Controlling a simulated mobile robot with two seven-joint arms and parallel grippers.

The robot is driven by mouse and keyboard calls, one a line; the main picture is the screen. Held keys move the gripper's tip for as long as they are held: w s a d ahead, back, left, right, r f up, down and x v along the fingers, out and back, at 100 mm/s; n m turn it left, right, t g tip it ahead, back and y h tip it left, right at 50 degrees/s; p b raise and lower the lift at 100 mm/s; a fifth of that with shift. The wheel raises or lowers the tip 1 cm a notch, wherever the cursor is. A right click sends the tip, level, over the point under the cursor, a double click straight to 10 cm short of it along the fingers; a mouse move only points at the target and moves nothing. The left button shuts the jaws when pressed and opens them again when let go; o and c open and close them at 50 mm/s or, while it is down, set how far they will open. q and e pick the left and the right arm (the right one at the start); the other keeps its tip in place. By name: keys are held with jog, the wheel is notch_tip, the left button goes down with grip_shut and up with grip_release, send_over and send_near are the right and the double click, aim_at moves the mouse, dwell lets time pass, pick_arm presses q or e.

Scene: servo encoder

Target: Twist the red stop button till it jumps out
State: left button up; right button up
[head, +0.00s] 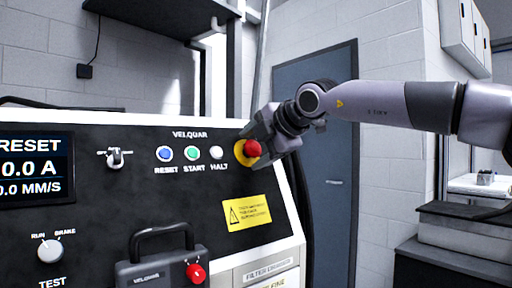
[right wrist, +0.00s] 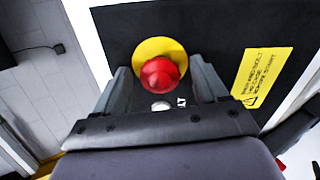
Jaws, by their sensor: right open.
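The red stop button (head: 253,148) sits on a round yellow plate (head: 241,154) at the upper right of the black panel. It also shows in the right wrist view (right wrist: 160,73), in front of the yellow plate (right wrist: 158,50). My right gripper (head: 258,146) is at the button in the head view. In the right wrist view its two fingers (right wrist: 160,85) stand open, one to each side of the button, with a gap on both sides. My left gripper is not in view.
Blue, green and white buttons (head: 190,154) sit left of the stop button. Below is a yellow warning label (head: 246,213). A box with a handle and a smaller red knob (head: 196,273) stands at the lower middle. A screen (head: 36,168) is at the left.

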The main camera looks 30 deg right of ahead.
jog(key=shift+b+v, duration=0.55)
jog(key=shift+v, duration=0.65)
jog(key=shift+b+v, duration=0.6)
jog(key=shift+v, duration=1.75)
